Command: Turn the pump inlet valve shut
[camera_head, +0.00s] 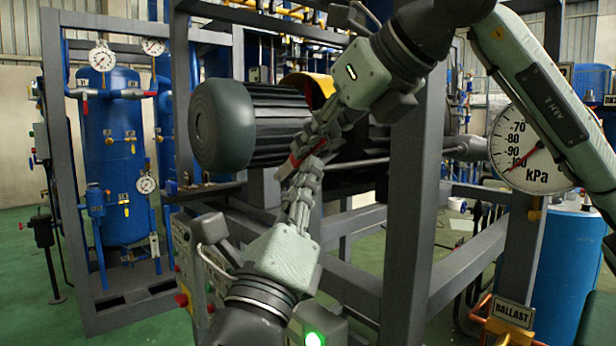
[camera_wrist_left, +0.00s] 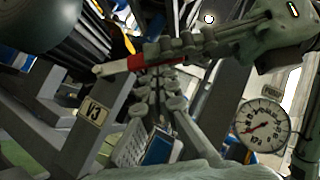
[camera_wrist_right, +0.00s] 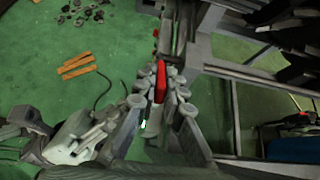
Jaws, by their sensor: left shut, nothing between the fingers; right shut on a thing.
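The red valve handle (camera_head: 307,152) is a narrow lever in front of the frame, below the dark motor. In the left wrist view the red handle (camera_wrist_left: 147,61) has a pale bare end on its left. My right gripper (camera_head: 312,143) comes down from the upper right and is shut on the handle. In the right wrist view the red handle (camera_wrist_right: 160,80) lies between its fingertips. My left gripper (camera_head: 312,165) reaches up from below. Its fingers are shut and empty, close below the handle; I cannot tell whether they touch it. The valve body is hidden.
A grey steel frame (camera_head: 408,200) and a large motor (camera_head: 222,125) stand close behind the grippers. A pressure gauge (camera_head: 527,150) is on the right, above a "BALLAST" plate (camera_head: 513,312). A "V3" plate (camera_wrist_left: 93,110) shows in the left wrist view. Blue tanks (camera_head: 112,150) stand farther left.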

